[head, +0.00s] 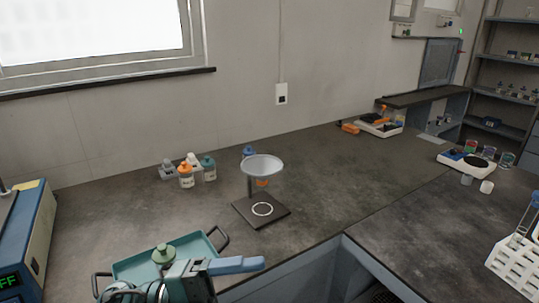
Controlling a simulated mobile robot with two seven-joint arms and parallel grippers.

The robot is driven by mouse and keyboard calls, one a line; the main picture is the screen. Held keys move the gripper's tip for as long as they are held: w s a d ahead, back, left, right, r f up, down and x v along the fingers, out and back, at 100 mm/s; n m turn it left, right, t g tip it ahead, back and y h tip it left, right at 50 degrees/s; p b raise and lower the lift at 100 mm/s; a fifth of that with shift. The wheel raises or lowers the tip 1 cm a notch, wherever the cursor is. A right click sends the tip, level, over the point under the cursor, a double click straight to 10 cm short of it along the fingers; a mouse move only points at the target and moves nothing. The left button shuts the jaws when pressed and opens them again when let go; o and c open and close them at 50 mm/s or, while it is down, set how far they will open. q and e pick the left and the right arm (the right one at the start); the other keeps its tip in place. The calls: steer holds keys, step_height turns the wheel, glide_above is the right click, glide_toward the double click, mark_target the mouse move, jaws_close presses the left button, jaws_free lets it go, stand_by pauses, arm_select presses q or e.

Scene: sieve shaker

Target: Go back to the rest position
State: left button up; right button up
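My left gripper (255,264) is at the bottom, left of centre, with its blue fingers pointing right. It is in front of the near right edge of a teal tray (128,268) with dark handles. I see the fingers from the side as one blue shape, so I cannot tell whether they are open or shut. No object shows at the fingertips. My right gripper is not in view.
A stand with a pale round dish (262,166) on a dark base (244,212) is mid-bench. A blue device (36,240) is at left, a white tube rack (516,262) at right. A gap opens in the front of the bench.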

arm_select(q)
steer(key=w+a+f+n+t+y, duration=0.3)
steer(key=a+f+n+t+y, duration=0.1)
steer(key=n+t, duration=0.6)
steer(key=w+a+f+n+t+y, duration=0.4)
steer(key=n+t, duration=0.3)
steer(key=n, duration=0.4)
steer(key=s+a+f+n+g+y, duration=0.2)
steer(key=s+f+n+g+y, duration=0.1)
steer(key=f, duration=0.7)
steer(key=s+a+f+n+g+y, duration=0.1)
steer(key=s+f+n+g+y, duration=0.2)
steer(key=s+f+n+y, duration=0.2)
steer(key=s+f, duration=0.3)
steer(key=f, duration=0.2)
steer(key=shift+s+a+f+g+y+p, duration=0.2)
steer(key=shift+a+f+g+y+p, duration=0.1)
steer(key=shift+a+g+p, duration=0.1)
